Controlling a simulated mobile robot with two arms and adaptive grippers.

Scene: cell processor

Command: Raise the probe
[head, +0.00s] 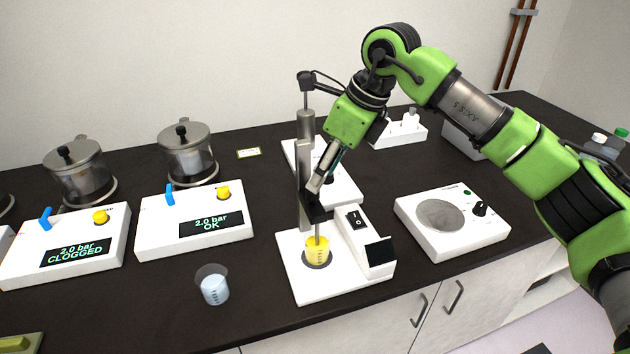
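The probe (318,232) hangs from the upright stand (305,160) of a white cell processor device (320,286). Its lower end is inside a small beaker of yellow liquid (317,250) on the device's base. My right gripper (316,188) comes down from the upper right and is at the black holder on the stand, just above the probe. Its fingertips overlap the dark holder, so I cannot tell whether they grip it. My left gripper is not in view.
A beaker of clear liquid (214,286) stands near the counter's front edge. Left are two pressure units with displays (197,222), reading OK and CLOGGED, with metal vessels (187,152) behind. A white hotplate-like device (453,222) stands right. Dark counter is free between them.

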